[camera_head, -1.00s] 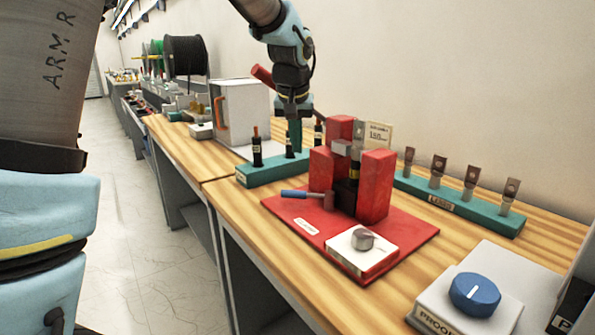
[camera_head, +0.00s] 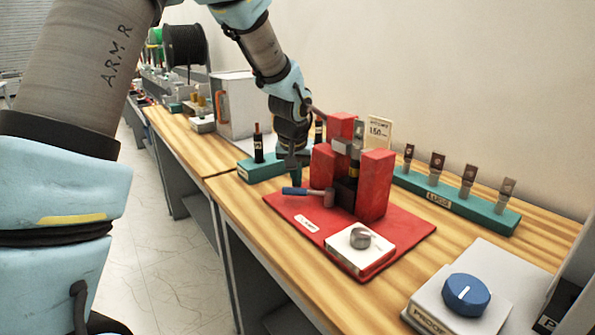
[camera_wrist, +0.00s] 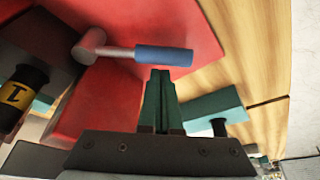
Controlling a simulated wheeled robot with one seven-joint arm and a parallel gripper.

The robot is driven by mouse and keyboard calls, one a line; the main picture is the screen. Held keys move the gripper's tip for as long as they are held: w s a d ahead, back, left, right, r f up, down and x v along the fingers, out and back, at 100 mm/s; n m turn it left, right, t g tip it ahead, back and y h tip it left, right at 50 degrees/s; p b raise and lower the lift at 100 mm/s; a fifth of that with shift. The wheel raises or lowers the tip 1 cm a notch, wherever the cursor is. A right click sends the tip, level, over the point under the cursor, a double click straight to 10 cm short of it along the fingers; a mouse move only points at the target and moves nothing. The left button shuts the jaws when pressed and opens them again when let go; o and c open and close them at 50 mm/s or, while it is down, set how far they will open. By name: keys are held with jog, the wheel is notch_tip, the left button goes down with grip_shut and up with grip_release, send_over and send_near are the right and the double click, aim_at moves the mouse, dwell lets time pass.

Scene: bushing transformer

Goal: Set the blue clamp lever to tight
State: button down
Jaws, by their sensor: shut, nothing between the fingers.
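The blue-handled clamp lever (camera_head: 308,195) sticks out to the left from the red clamp fixture (camera_head: 376,188), roughly level, on the red base plate (camera_head: 400,240). In the wrist view the lever's blue grip (camera_wrist: 164,55) lies just beyond my fingertips, and its grey pivot (camera_wrist: 90,46) is to the left. My gripper (camera_head: 293,172) is above and behind the lever, pointing down. In the wrist view my gripper (camera_wrist: 160,85) is shut and empty, its tips close to the blue grip. Whether they touch it I cannot tell.
A teal rack (camera_head: 258,170) with black bushings stands just behind my gripper. A grey knob (camera_head: 360,238) sits on a white block at the plate's front. A teal rack of lugs (camera_head: 455,205) is at the right. A blue dial (camera_head: 467,294) is nearer front right.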

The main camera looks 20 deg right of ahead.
jog(key=shift+f, duration=0.1)
dwell(0.3)
jog(key=shift+s+a+b, duration=0.1)
jog(key=shift+s+b, duration=0.05)
jog(key=shift+b, duration=0.3)
jog(key=shift+a+n, duration=0.1)
jog(key=shift+n, duration=0.2)
